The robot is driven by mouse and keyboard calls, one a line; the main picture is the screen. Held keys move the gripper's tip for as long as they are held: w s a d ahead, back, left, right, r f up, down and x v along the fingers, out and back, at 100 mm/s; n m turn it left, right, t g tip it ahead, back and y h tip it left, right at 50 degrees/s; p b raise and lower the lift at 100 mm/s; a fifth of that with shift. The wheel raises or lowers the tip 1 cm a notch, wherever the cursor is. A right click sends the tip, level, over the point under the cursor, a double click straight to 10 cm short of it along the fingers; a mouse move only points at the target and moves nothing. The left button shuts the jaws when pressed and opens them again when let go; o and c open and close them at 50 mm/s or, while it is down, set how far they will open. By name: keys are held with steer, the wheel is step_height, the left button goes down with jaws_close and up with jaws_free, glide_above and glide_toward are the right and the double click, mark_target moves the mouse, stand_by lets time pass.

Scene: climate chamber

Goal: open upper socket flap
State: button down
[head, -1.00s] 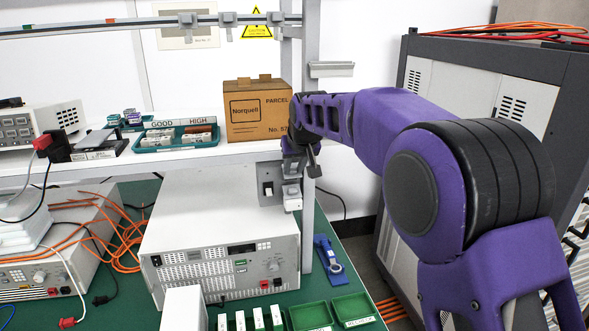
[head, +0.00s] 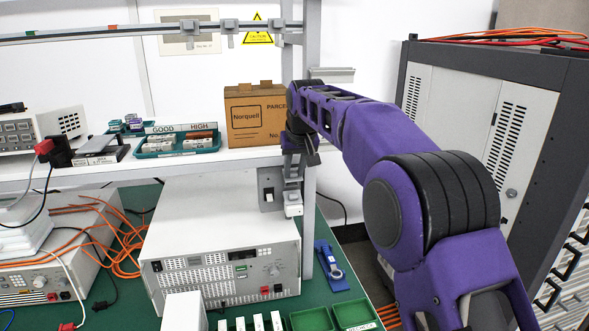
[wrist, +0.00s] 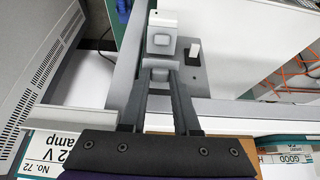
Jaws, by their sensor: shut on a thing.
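The socket unit is on the grey shelf post, with a switch plate (head: 268,188) beside it. The upper socket (head: 292,172) is a small grey box just below my gripper (head: 303,155). A lower socket with a pale cover (head: 293,204) sits beneath it. In the wrist view, my gripper (wrist: 160,80) reaches down along the post. Its fingers are shut on the grey upper flap (wrist: 158,70), next to the upper socket (wrist: 161,46). The pale lower socket (wrist: 162,19) shows farther away. My wrist and fingers partly hide the flap in the head view, so its exact angle is unclear.
A cardboard parcel (head: 255,118) stands on the white shelf just left of my wrist. A teal tray (head: 178,145) is farther left. A large instrument (head: 220,250) stands on the green bench below. A grey cabinet (head: 500,110) stands to the right.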

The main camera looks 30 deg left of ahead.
steer(key=c, duration=0.6)
jaws_free()
steer(key=shift+f, duration=0.1)
steer(key=shift+c, duration=0.2)
steer(key=v, duration=1.7)
steer(key=shift+r, duration=0.25)
